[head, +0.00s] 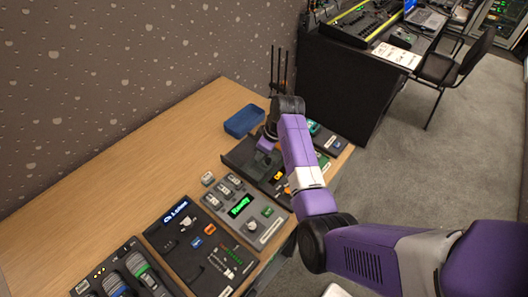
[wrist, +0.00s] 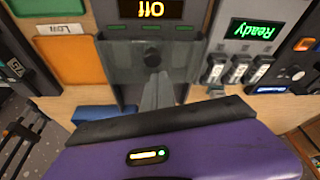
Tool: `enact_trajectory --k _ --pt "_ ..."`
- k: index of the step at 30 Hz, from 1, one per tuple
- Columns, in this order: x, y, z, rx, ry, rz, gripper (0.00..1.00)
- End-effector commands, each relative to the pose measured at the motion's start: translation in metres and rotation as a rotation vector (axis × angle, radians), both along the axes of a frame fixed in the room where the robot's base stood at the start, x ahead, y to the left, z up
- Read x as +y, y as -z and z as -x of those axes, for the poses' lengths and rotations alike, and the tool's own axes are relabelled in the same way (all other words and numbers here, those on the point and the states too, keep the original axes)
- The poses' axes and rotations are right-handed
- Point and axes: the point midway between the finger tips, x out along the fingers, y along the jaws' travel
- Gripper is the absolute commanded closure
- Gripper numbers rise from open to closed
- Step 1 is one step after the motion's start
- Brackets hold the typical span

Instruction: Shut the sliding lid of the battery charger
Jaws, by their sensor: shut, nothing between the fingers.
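The battery charger (wrist: 150,33) is a dark grey unit with a lit "Off" display, upside down in the wrist view. In the head view the charger (head: 238,156) stands toward the far end of the desk, partly hidden by my arm. Its grey, see-through-looking lid (wrist: 178,62) lies between two side rails and carries a dark round knob (wrist: 152,57). How far the lid is open is hard to tell. My gripper (wrist: 156,78) is shut and empty, its fingertips close to the knob on the wall side; contact is unclear. In the head view my gripper (head: 263,152) is over the charger.
A blue box (head: 244,121) stands behind the charger. A panel with a green "Ready" display (head: 240,206) and a "Ch 1" fader panel (head: 200,245) stand nearer along the desk. Bare wood (head: 130,180) lies along the wall.

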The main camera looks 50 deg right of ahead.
Motion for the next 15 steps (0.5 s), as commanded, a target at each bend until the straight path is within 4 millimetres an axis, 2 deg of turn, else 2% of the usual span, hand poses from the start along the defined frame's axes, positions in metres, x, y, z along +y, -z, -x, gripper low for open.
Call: enact_trajectory --k 3,15 --pt "0.015 -0.004 -0.016 -0.009 -0.007 0.002 1.0" --pt "0.006 -0.077 0.007 -0.017 -0.006 0.004 1.0"
